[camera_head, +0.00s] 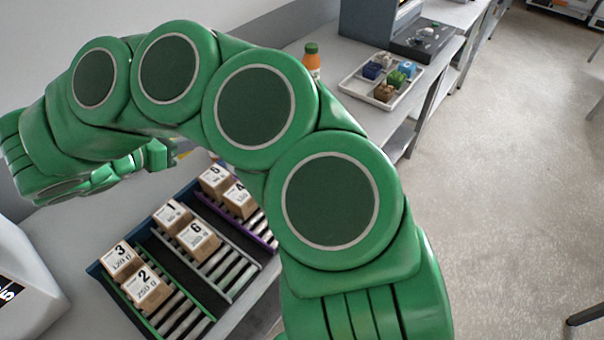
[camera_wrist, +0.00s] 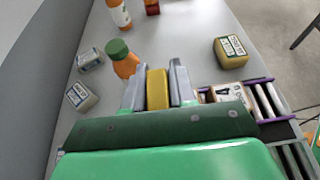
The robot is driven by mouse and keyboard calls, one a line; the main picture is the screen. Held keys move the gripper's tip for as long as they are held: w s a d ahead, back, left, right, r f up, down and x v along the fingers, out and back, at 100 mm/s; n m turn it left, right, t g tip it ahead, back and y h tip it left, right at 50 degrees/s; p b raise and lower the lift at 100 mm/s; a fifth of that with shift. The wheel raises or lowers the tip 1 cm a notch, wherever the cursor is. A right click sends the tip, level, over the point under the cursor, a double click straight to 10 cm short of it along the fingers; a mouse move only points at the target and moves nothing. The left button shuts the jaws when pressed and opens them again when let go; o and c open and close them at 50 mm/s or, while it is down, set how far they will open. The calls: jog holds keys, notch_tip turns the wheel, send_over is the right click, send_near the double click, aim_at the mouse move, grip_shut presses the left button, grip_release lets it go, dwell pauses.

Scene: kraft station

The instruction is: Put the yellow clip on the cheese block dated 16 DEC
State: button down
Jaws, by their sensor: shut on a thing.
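In the wrist view my gripper (camera_wrist: 157,74) is shut on the yellow clip (camera_wrist: 157,92), which sits between the two grey fingers. Three labelled blocks that look like cheese lie on the table there: a yellowish block (camera_wrist: 231,53) to the right, a pale block (camera_wrist: 91,60) at the left, and another pale block (camera_wrist: 80,97) nearer. The gripper is between the left blocks and the right one, apart from all three. Their dates are too small to read. In the head view my arm hides most of this area.
An orange bottle with a green cap (camera_wrist: 122,60) stands just beyond the fingers. Another orange bottle (camera_wrist: 118,13) stands farther back. A rack with roller lanes (camera_head: 170,325) holds several numbered boxes. A white tray (camera_head: 350,87) with small coloured items lies farther along the bench.

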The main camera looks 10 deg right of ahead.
notch_tip(320, 180, up, 5)
jog(key=shift+r, duration=0.15)
jog(key=w+d+n+t+y, duration=0.2)
jog(key=w+d+n+y, duration=0.3)
jog(key=w, duration=0.5)
jog(key=w+d+n+t+y, duration=0.1)
jog(key=w+d+n+y, duration=0.5)
jog(key=w, duration=0.5)
jog(key=shift+w+d+n+t+y, duration=0.2)
jog(key=shift+n+t+y, duration=0.3)
jog(key=shift+y, duration=0.7)
